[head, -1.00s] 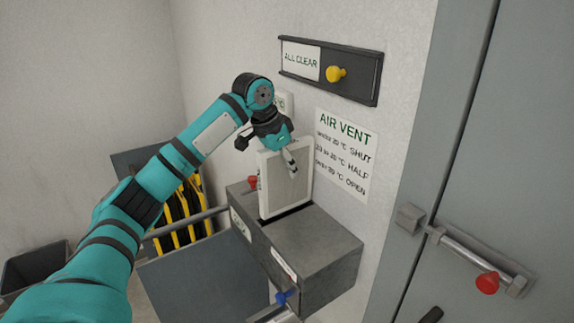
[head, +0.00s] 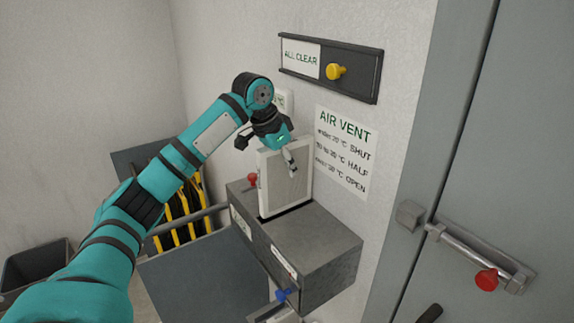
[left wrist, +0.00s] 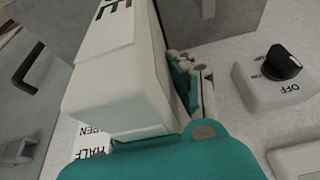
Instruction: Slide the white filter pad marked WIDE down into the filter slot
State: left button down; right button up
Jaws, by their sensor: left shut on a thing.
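The white filter pad (head: 285,180) stands upright on the grey box unit, its lower end at the dark slot (head: 286,212) in the box top. I cannot tell how deep the pad sits. My left gripper (head: 288,158) is shut on the pad near its upper edge. In the left wrist view the pad (left wrist: 118,85) fills the middle, with the end of its black lettering, an "E", showing. The finger pads (left wrist: 195,80) lie against its side. My right gripper is not in view.
The grey box (head: 315,245) has a red knob (head: 252,179) and a blue knob (head: 282,295). An ALL CLEAR slider (head: 330,68) and AIR VENT sign (head: 346,150) are on the wall. A dark switch (left wrist: 283,62) shows beside the gripper. A grey door stands right.

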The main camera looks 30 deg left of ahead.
aim_at(287, 192)
pick_arm(q)
jog(key=shift+f, duration=0.2)
jog(key=shift+f+b, duration=0.35)
jog(key=shift+f, duration=0.7)
jog(key=shift+p, duration=0.35)
jog(key=shift+f, duration=0.2)
dwell(0.4)
jog(key=shift+f+b, duration=0.8)
jog(key=shift+f, duration=1.8)
jog(key=shift+p, duration=0.6)
jog(key=shift+f, duration=0.15)
